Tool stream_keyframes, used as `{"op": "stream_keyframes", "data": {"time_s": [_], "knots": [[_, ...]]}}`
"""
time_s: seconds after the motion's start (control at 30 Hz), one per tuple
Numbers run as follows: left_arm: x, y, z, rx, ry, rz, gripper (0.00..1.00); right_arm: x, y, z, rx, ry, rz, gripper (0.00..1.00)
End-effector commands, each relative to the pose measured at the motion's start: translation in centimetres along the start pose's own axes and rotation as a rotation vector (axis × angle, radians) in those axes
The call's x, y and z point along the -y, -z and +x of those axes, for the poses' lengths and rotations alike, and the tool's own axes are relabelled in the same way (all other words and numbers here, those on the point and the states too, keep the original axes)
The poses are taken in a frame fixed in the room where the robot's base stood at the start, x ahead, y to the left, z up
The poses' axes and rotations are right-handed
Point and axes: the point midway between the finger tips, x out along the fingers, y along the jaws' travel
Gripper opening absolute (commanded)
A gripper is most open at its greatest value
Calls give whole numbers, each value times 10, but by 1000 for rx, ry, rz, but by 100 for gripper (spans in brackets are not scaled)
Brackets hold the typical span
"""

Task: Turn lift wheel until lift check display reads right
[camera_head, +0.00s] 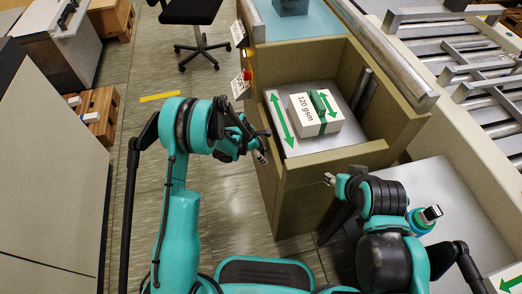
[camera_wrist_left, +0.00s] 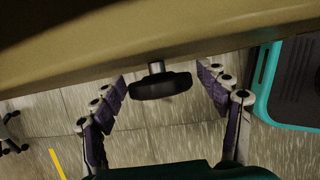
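In the left wrist view a dark rounded wheel (camera_wrist_left: 165,86) sits on a short metal shaft from the beige machine wall (camera_wrist_left: 90,45); it looks like the lift wheel. My left gripper (camera_wrist_left: 166,102) is open, one finger on each side of the wheel with gaps, so it does not grip it. In the head view my left gripper (camera_head: 258,150) is beside the machine's left wall, and the wheel is hidden there. My right gripper (camera_head: 329,179) is near the machine's front right; its finger opening is unclear. I cannot make out a lift check display.
A paper stack labelled "120 gsm" (camera_head: 314,112) lies on the metal plate (camera_head: 286,143) inside the beige bay, with green arrows. White signs (camera_head: 238,33) and a red button (camera_head: 247,74) are on the machine's left side. Floor (camera_head: 235,200) is open left of it.

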Motion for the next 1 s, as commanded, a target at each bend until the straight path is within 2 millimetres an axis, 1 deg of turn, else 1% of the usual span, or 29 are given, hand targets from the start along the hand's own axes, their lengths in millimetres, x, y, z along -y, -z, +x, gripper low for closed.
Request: {"op": "stream_keyframes", "data": {"time_s": [0.27, 0.37, 0.47, 0.7, 0.8, 0.9, 1.0], "knots": [[0, 0, -1, 0, 0, -1, 77, 0, 0, 0, 0, 0, 0, 40], [0, 0, -8, 0, 0, -1, 77, 0, 0, 0, 0, 0, 0, 40], [0, 0, -23, 0, 0, -2, 77, 0, 0, 0, 0, 0, 0, 40], [0, 0, -76, -1, 0, -2, 77, 0, 0, 0, 0, 0, 0, 40], [0, 1, -95, -1, 0, -2, 77, 0, 0, 0, 0, 0, 0, 40], [0, 0, -109, 0, 0, -1, 77, 0, 0, 0, 0, 0, 0, 40], [0, 0, -117, 0, 0, -1, 77, 0, 0, 0, 0, 0, 0, 40]]}}
